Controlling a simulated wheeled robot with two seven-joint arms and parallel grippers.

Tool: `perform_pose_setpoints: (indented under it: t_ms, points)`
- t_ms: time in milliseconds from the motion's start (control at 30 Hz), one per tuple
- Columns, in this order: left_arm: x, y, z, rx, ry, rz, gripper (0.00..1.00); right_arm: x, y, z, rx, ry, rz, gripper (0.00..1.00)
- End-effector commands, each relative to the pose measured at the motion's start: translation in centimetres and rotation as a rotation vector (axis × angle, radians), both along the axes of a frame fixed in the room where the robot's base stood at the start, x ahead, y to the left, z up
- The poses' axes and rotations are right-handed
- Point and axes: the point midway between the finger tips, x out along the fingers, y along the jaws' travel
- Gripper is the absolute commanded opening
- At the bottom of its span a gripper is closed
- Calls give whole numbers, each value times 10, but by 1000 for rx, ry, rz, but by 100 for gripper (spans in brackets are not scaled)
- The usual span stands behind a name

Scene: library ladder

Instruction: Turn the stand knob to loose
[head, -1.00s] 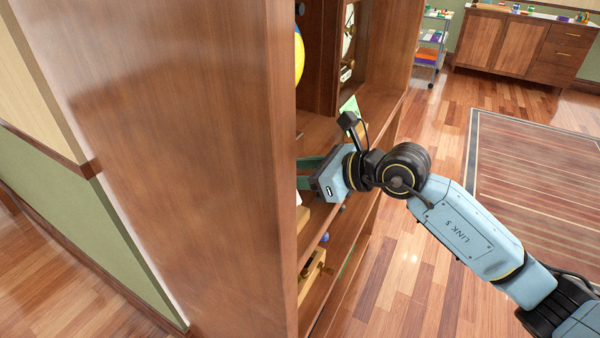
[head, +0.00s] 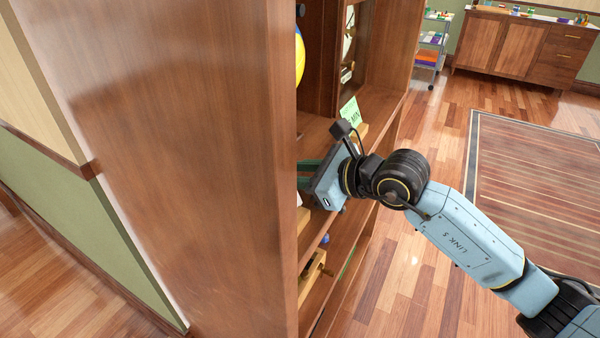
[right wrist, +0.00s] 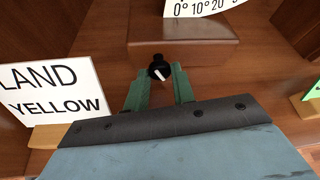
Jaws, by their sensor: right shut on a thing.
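In the right wrist view, the stand knob (right wrist: 157,62) is small and black with a white pointer mark. It sits at the front of a brown block-like stand (right wrist: 190,30). My right gripper (right wrist: 160,76) has its green fingers on either side of the knob and is shut on it. The white mark slants between the fingers. In the head view, my right gripper (head: 307,172) reaches into the bookcase, and its fingertips and the knob are hidden behind the side panel. My left gripper is not in view.
A white degree scale (right wrist: 200,7) rises above the stand. A white card reading "LAND YELLOW" (right wrist: 55,90) stands left of the fingers, and a green card (right wrist: 312,103) stands at the right. The tall bookcase side panel (head: 190,150) is close beside my arm. Open floor lies to the right.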

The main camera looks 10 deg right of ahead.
Motion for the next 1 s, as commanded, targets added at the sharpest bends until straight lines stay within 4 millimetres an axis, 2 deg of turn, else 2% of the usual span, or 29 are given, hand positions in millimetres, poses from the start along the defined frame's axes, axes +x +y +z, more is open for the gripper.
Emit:
perform_pose_setpoints:
  t_ms: [100,300,333,467,767,900,1000]
  points:
    - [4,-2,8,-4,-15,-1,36,0,0,0,-12,-16,1,2]
    - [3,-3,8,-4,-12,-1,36,0,0,0,-11,-13,0,2]
    - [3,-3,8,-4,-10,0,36,0,0,0,-11,-13,0,29]
    - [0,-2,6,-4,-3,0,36,0,0,0,-10,-12,0,46]
    - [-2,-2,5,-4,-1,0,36,-1,-1,0,-10,-12,0,46]
    - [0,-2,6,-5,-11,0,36,-9,-10,5,-10,-12,-1,46]
    - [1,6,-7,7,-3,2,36,-20,-24,12,-13,-12,-2,46]
